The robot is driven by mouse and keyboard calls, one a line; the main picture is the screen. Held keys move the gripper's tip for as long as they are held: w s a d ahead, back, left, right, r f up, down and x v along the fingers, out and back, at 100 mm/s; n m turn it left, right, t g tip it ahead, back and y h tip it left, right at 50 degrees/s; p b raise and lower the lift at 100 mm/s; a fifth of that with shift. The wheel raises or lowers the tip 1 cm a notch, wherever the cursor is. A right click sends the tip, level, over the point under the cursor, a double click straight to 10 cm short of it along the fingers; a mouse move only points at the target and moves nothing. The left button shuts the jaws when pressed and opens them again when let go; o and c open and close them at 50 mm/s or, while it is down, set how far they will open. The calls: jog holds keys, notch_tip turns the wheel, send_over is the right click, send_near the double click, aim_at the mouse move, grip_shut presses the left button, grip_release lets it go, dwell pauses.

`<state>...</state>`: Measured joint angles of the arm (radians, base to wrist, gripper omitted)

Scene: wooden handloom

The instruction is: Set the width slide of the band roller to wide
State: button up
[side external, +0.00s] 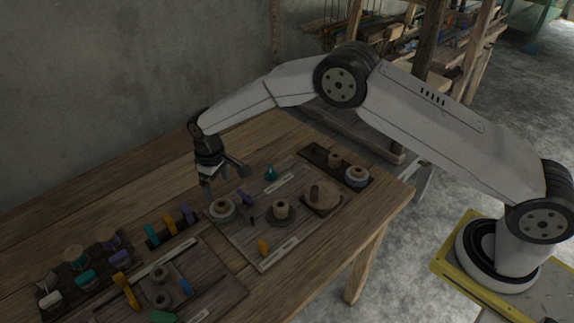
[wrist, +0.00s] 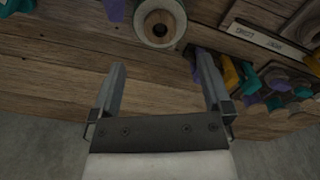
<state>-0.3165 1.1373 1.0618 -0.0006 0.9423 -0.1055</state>
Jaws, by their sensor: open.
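A board (side external: 232,235) on the table holds several round wooden parts and two pale slotted strips. My gripper (side external: 208,193) is open and empty above the roller's left side. In the wrist view my gripper (wrist: 162,78) has fingers apart, with a pale roller (wrist: 160,22) beyond them.
A second board (side external: 225,292) stands at the front left, with yellow and green pieces. Colored spools (side external: 78,257) and upright pegs (side external: 169,222) stand at the left. A dark tray (side external: 320,155) with round parts lies at the back right. The back left table is bare.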

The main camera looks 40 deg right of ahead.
aim_at(262, 242)
jog(key=shift+s, duration=0.15)
jog(key=c, duration=0.6)
jog(key=shift+s+a+f, duration=0.1)
jog(key=shift+s+a, duration=0.1)
jog(key=shift+s, duration=0.45)
jog(key=s+m, duration=0.1)
jog(key=s, duration=0.4)
jog(key=s+m, duration=0.2)
jog(key=s, duration=0.3)
jog(key=s+m, duration=0.1)
jog(key=s, duration=0.4)
jog(key=shift+s+d+f+m, duration=0.2)
jog(key=shift+s+f+m, duration=0.05)
jog(key=shift+f+m, duration=0.15)
jog(key=shift+f, duration=0.1)
jog(key=shift+f, duration=3.75)
grip_shut()
